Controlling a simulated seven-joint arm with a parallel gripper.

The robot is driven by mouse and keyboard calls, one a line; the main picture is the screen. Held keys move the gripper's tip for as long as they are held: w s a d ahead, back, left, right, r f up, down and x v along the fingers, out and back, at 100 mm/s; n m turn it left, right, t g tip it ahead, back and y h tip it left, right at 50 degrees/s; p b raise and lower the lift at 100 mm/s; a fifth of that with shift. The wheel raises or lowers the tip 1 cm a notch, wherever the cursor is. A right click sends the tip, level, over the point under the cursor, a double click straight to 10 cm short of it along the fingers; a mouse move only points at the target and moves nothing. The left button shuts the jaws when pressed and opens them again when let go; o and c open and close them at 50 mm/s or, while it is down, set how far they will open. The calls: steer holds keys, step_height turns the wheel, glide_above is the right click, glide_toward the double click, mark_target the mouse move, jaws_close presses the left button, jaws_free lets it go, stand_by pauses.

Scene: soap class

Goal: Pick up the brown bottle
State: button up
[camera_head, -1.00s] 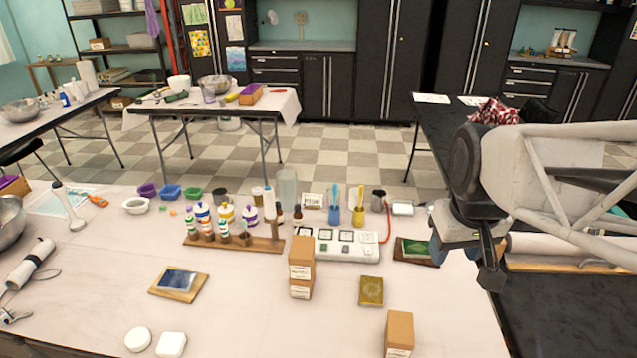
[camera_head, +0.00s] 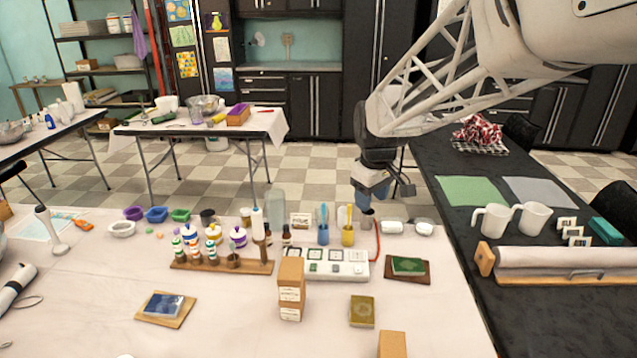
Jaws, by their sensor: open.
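Two small dark brown bottles stand near the back of the white table. One brown bottle (camera_head: 286,236) is right of the wooden rack, and another brown bottle (camera_head: 268,238) is close beside it, partly hidden by a white stirring tool. I cannot tell which one the task means. My gripper (camera_head: 385,197) is open and empty, in the air above the table's back right part. It is to the right of both bottles and higher in the picture, apart from them. Its fingers are partly hidden by its own body.
Blue (camera_head: 323,234) and yellow cups (camera_head: 347,235) with brushes stand between the bottles and my gripper. A clear tall container (camera_head: 275,204) is behind the bottles. A cardboard box (camera_head: 291,290) stands in front.

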steer(key=w+a+f+n, duration=0.3)
steer(key=w+a+f, duration=0.25)
steer(key=w, duration=0.25)
steer(key=w+a+f+n, duration=0.2)
steer(key=w+a+f, duration=0.2)
steer(key=w+a, duration=0.3)
steer(key=n+g, duration=0.1)
steer(key=n, duration=0.4)
glide_above(287, 232)
steer(key=f, duration=1.6)
steer(key=shift+w+f, duration=0.25)
steer(key=shift+f, duration=0.05)
steer(key=shift+w+a+f, duration=0.1)
steer(key=shift+a+f, duration=0.05)
steer(key=shift+f, duration=0.1)
steer(key=shift+f, duration=0.1)
steer(key=shift+f, duration=1.2)
steer(key=shift+f, duration=0.1)
steer(key=shift+f, duration=2.5)
